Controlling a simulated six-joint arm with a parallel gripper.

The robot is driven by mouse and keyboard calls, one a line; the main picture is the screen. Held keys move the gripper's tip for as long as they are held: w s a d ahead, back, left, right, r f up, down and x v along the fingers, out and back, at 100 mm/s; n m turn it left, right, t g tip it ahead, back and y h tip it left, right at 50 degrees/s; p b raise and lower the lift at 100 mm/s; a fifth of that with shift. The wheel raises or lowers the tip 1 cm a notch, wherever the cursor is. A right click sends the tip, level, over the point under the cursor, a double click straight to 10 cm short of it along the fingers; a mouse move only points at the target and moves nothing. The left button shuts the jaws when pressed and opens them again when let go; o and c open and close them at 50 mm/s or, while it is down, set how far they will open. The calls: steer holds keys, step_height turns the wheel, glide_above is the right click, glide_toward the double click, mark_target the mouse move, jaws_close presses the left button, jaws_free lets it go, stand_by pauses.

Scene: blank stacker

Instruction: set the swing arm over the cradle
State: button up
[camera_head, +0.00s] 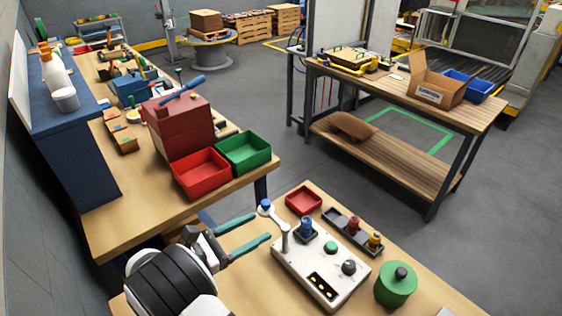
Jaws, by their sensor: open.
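A white box-shaped stacker (302,270) stands on the wooden table at the front. A pale post rises at its back left corner and carries the swing arm (274,216). The arm points to the upper left, out past the box, and has a blue-topped knob (265,205) at its end. The cradle looks to be the dark holder (304,236) right of the post, with a blue piece (306,224) in it. The swing arm is not over it. My gripper (263,226) is open and empty, its teal fingers pointing right, just left of the post and below the knob.
The box carries a green button (330,247), a black knob (349,267) and a dark slot (322,286). A red tray (303,201), a dark rack (338,222) with colored pieces, and a green canister (395,288) stand around it. Red and green bins sit on the left bench.

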mark_target(269, 201)
steer(key=a+f+n+t+y, duration=0.2)
steer(key=a+f+n+t, duration=0.15)
steer(key=a, duration=0.25)
steer(key=x, duration=1)
steer(key=r+x, duration=0.1)
steer(key=x, duration=0.4)
steer(key=shift+w+d, duration=0.1)
steer(key=shift+d, duration=0.45)
jaws_close()
